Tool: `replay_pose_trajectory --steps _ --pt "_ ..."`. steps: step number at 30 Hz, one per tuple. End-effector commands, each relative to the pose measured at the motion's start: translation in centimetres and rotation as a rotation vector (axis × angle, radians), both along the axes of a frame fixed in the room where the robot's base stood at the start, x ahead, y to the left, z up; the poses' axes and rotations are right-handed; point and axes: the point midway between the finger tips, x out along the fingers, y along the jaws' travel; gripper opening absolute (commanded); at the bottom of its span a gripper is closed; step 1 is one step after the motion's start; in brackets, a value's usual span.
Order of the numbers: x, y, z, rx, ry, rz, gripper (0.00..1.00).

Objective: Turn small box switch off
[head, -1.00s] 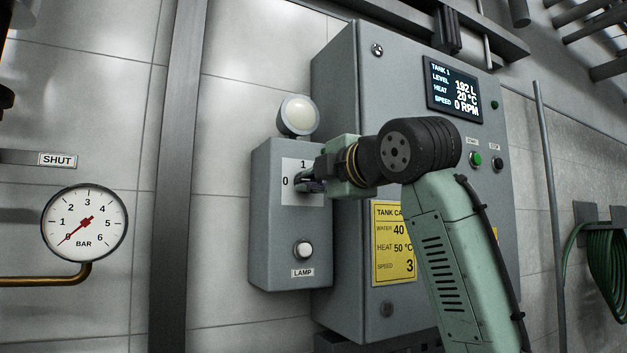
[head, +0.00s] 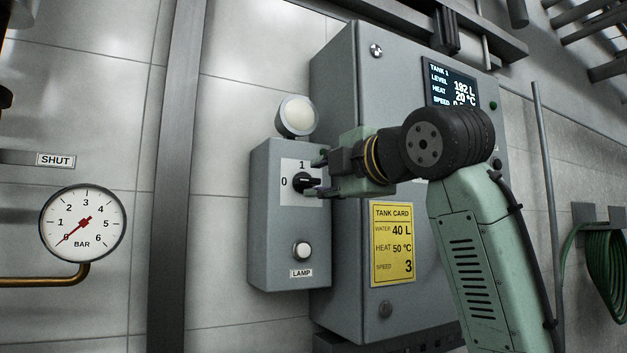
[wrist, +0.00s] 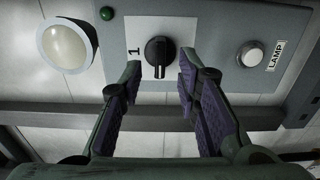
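The small grey box (head: 262,225) carries a black rotary switch (head: 304,182) on a white plate marked 0 at left and 1 at top. The switch's handle lies level, in line with the 0. My gripper (head: 318,174) is open and empty, to the right of the switch in the head view. In the wrist view its two purple-padded fingers (wrist: 160,76) are spread apart, with a visible gap to the switch.
A pale round lamp (head: 297,115) sits on top of the box, looking unlit. A white LAMP button (head: 301,250) is below the switch. The large grey cabinet (head: 345,90) with a yellow tank card (head: 392,243) stands right behind my gripper.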

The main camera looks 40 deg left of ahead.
Motion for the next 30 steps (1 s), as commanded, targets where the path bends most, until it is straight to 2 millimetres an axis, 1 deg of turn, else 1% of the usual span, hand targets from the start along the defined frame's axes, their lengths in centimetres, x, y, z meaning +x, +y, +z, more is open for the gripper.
replay_pose_trajectory --steps 1,6,9,12,17,30 --pt "-0.4 -1.1 0.0 0.002 -0.002 -0.003 0.30" --pt "-1.7 -4.4 0.0 0.001 -0.002 -0.002 0.30" --pt "-2.4 -5.9 0.0 0.001 0.000 -0.002 0.30" --pt "-2.8 -6.8 0.0 0.000 0.000 -0.001 0.30" --pt "-3.1 -7.4 0.0 0.000 -0.001 0.000 0.30" --pt "-3.1 -7.4 0.0 0.000 0.000 0.000 0.30"
